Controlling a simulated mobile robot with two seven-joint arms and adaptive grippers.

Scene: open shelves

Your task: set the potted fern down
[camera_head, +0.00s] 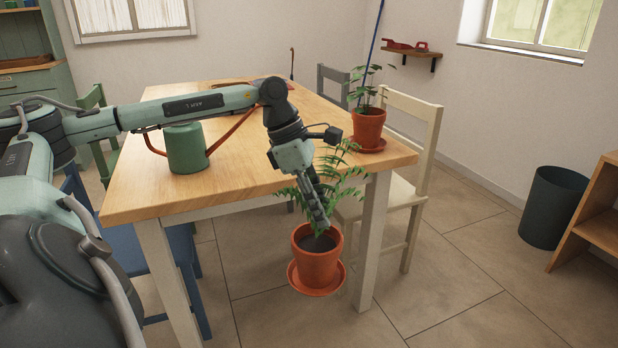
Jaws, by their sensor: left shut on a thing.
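The potted fern (316,266) is a green fern in a terracotta pot with a saucer under it. It is in front of the table's near right corner, beyond the table edge, with floor behind it in the picture. My left gripper (318,221) reaches down among the leaves to the pot from above and is shut on the potted fern. The fingertips are partly hidden by leaves, so their exact grip is unclear. The pot looks about upright. My right gripper is not in view.
The wooden table (240,172) bears a green watering can (186,149) and another potted plant (368,128) at its right corner. Chairs stand around it, including a cream one (408,125). A dark bin (553,208) and a wooden shelf (590,232) stand right. Floor between is clear.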

